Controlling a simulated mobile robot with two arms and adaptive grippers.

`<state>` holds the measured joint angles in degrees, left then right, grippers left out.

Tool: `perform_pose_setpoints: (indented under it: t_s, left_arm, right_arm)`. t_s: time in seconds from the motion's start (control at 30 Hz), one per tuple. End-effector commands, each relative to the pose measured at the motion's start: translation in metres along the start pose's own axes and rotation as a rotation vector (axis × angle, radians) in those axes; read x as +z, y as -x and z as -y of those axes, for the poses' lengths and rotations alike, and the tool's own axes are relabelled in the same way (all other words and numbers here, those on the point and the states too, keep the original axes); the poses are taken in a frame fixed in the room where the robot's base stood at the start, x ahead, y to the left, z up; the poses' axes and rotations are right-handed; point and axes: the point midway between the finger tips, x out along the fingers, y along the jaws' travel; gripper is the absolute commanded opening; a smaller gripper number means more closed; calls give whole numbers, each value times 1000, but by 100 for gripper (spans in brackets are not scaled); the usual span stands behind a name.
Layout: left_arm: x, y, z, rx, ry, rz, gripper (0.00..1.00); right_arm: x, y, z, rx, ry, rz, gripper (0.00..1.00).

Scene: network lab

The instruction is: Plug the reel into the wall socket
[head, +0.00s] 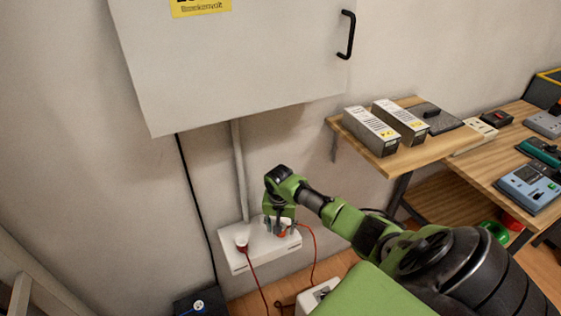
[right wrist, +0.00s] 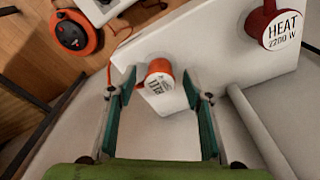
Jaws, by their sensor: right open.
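The white wall socket box (head: 262,252) sits low on the wall under a grey cabinet. It also shows in the right wrist view (right wrist: 225,65). An orange plug with a white labelled end (right wrist: 158,76) stands at the box, with an orange cable at its side. I cannot tell how deep it sits. My right gripper (head: 277,230) is over the box; in the right wrist view its green fingers are open either side of the orange plug, apart from it. The orange cable reel (right wrist: 74,32) lies on the floor. My left gripper is out of view.
A dark red plug marked HEAT 2200 W (right wrist: 283,26) stands at the box beside the orange plug; it is left of my gripper in the head view (head: 241,243). A white unit (head: 313,296) is on the floor. Wooden benches (head: 395,158) hold devices at right.

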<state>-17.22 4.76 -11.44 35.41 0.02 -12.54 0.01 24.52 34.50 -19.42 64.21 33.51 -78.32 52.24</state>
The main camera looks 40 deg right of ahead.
Motion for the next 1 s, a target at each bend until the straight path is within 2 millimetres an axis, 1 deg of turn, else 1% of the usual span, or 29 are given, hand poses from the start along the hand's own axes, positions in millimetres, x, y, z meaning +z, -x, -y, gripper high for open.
perform_pose_setpoints:
  t_s: [0.17, 0.3, 0.4, 0.5, 0.6, 0.7, 1.0]
  left_arm:
    - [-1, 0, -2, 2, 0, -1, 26]
    - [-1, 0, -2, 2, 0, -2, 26]
    - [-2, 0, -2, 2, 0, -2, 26]
    - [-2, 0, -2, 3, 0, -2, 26]
    - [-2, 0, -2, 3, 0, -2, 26]
    - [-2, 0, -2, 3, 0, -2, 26]
    - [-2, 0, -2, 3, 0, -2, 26]
  right_arm:
    - [-2, 30, 0, -3, 2, -6, 46]
    - [-2, 62, 0, -4, 2, -5, 46]
    - [-1, 82, 1, -4, 1, -4, 46]
    - [-1, 97, 0, -2, 0, -3, 46]
    - [-1, 108, 0, -1, 1, -2, 46]
    - [-1, 113, 0, -1, 1, -2, 46]
    - [-1, 114, 0, -1, 0, -1, 46]
